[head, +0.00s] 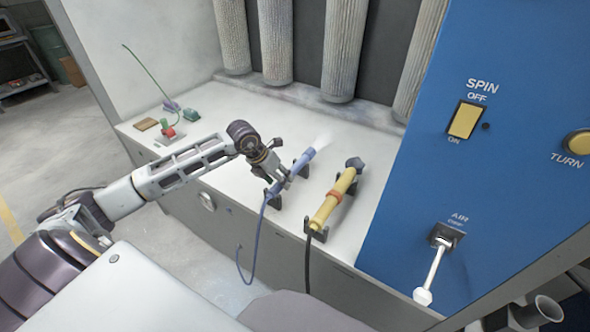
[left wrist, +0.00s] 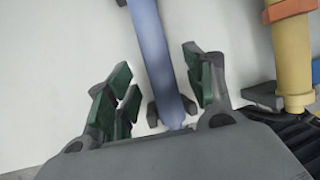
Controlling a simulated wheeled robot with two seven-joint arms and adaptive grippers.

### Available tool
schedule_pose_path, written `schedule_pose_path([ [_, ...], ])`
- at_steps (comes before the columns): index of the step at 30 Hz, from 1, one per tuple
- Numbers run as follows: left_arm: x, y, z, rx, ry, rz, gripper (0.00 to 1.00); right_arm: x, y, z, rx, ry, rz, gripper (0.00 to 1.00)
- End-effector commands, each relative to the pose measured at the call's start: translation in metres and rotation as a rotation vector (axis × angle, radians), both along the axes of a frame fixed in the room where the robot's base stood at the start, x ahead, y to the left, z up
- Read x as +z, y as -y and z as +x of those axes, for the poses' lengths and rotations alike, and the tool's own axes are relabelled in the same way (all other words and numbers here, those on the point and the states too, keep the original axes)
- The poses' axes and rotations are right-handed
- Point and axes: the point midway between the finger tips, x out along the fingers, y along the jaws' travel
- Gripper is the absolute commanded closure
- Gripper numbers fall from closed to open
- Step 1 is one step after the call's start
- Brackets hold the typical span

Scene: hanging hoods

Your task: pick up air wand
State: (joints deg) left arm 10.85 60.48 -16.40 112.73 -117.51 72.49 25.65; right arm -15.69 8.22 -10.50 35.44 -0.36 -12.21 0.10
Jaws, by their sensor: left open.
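A blue air wand (head: 297,166) lies in dark holders on the light bench, with its blue hose hanging over the front edge. A pale puff shows at its far tip. My left gripper (head: 280,177) is at the wand's near part in the head view. In the left wrist view the wand (left wrist: 151,55) runs between the spread green-padded fingers of my left gripper (left wrist: 160,90). The fingers are open with gaps on both sides of the wand. My right gripper is not in view.
A yellow tool (head: 333,200) with an orange band rests in holders to the right of the wand. A blue panel (head: 480,180) with switches and a lever (head: 431,268) stands at the right. Ribbed columns (head: 345,45) rise behind the bench (head: 215,120). Small items sit at the bench's left end.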

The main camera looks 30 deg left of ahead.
Motion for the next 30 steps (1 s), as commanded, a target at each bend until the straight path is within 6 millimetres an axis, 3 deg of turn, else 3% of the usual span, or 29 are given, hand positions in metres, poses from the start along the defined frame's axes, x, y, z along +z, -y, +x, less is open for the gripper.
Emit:
schedule_pose_path([
  [6, -0.015, 0.004, 0.006, -0.001, 0.000, -0.002, 0.47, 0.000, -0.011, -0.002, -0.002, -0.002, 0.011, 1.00],
  [23, -0.019, 0.004, 0.007, -0.001, 0.000, 0.000, 0.47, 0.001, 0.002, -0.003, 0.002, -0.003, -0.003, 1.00],
  [30, -0.019, 0.004, 0.007, -0.001, 0.000, 0.000, 0.75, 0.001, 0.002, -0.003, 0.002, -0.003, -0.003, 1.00],
])
